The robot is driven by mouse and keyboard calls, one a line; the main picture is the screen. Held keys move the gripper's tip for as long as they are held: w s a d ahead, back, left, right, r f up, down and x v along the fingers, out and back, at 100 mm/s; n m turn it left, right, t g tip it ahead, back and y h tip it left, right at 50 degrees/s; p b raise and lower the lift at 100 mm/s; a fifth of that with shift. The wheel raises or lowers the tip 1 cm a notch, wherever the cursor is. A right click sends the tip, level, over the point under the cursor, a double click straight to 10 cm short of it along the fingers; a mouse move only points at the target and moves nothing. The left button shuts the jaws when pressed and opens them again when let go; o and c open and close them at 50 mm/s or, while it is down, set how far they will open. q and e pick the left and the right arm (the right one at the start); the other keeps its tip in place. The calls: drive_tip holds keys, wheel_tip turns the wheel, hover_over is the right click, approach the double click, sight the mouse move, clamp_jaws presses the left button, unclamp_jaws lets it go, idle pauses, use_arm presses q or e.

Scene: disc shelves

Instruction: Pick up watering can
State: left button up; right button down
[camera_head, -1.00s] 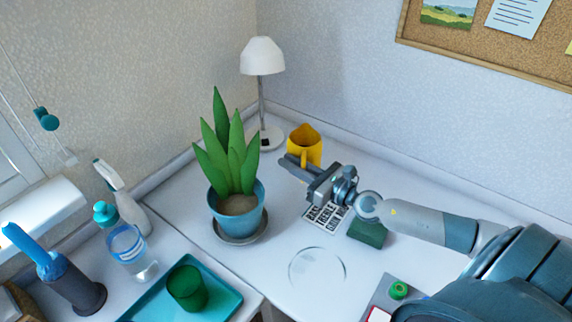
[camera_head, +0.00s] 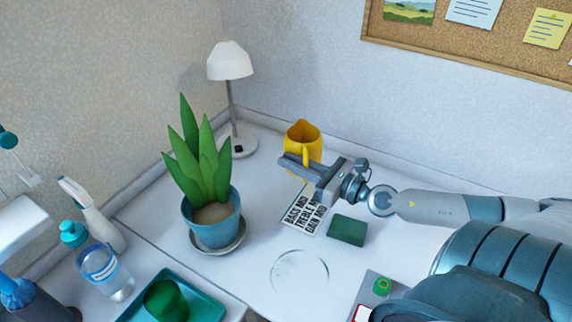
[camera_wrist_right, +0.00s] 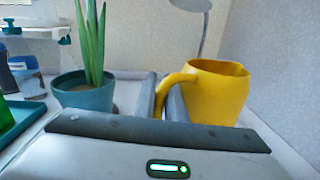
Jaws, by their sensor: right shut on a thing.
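The yellow watering can (camera_head: 303,138) stands upright at the back of the white desk, near the wall. In the right wrist view the can (camera_wrist_right: 216,92) is at the right, with its handle between my gripper's two fingers. My right gripper (camera_head: 299,164) reaches in from the right and is shut on the can's handle. It also shows in the wrist view (camera_wrist_right: 163,100). The can's base is partly hidden by the gripper in the head view. My left gripper is not in view.
A potted plant (camera_head: 212,222) on a saucer stands left of the can, and a white lamp (camera_head: 231,62) behind it. A printed card (camera_head: 304,214), a green block (camera_head: 347,230) and a clear disc (camera_head: 299,272) lie in front. A teal tray (camera_head: 215,300) is front left.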

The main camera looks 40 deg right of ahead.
drive_tip(key=shift+s+d+r, duration=0.25)
drive_tip(key=shift+s+r, duration=0.1)
drive_tip(key=shift+s, duration=0.15)
drive_tip(key=shift+s+d+r, duration=0.25)
drive_tip(key=shift+s+r, duration=0.1)
drive_tip(key=shift+s, duration=0.1)
idle(0.7)
